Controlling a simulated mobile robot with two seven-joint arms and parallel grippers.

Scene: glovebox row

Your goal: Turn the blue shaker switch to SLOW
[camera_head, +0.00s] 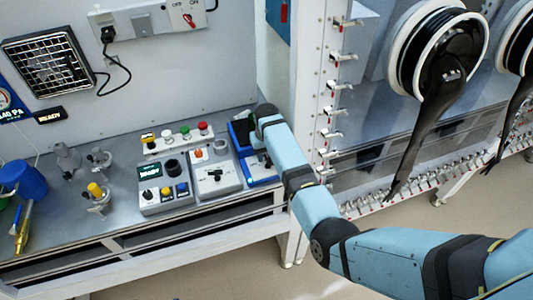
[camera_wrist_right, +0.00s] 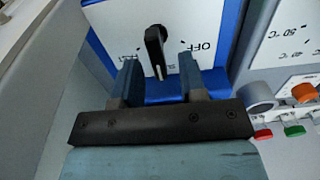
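The blue shaker (camera_head: 262,181) stands at the right end of the bench, partly hidden by my right arm in the head view. In the right wrist view, its white face (camera_wrist_right: 110,25) carries a black lever switch (camera_wrist_right: 154,42). The lever's white-marked end points down the picture. My left gripper is not in view.
Left of the shaker stand a grey box with a black lever (camera_head: 213,174) and a box with several buttons and a display (camera_head: 162,195). A strip with coloured buttons (camera_head: 178,138) lies behind them.

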